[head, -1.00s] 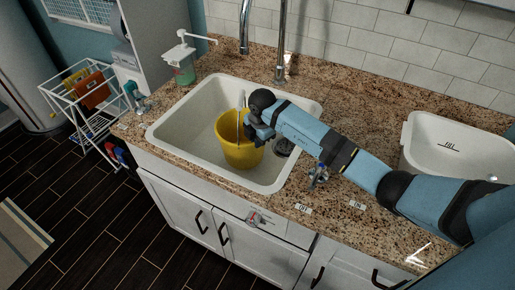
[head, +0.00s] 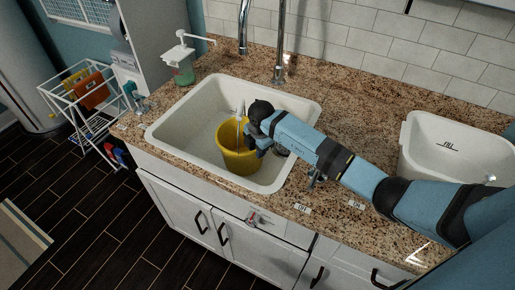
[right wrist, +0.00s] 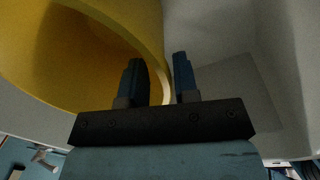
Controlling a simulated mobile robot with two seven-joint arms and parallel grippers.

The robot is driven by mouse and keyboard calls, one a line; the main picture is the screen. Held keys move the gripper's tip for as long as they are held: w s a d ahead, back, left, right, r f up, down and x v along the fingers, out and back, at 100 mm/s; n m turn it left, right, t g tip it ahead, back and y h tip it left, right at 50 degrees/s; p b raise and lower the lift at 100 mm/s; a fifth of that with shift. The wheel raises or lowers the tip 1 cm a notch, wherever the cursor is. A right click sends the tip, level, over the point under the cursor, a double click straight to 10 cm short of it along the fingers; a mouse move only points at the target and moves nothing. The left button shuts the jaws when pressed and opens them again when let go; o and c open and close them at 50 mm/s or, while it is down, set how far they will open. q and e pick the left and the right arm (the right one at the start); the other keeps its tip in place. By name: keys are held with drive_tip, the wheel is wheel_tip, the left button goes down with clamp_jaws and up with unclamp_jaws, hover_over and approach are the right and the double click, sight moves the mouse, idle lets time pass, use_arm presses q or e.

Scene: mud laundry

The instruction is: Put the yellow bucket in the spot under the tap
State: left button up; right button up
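The yellow bucket (head: 238,160) is upright inside the white sink basin (head: 190,118), right of its middle. I cannot tell whether its base touches the sink floor. My right gripper (head: 250,128) is at the bucket's right rim. My left gripper is not in view.
A soap dispenser (head: 184,70) stands at the sink's back left corner. A second white basin (head: 425,155) is on the right. A white wire rack (head: 88,100) stands on the floor at left. The left part of the sink is clear.

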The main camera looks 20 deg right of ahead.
wheel_tip(320, 180, up, 12)
drive_tip(key=s, duration=0.1)
drive_tip(key=shift+d+r+b, duration=0.15)
drive_tip(key=shift+b, duration=0.2)
drive_tip(key=shift+s, duration=0.1)
idle(0.3)
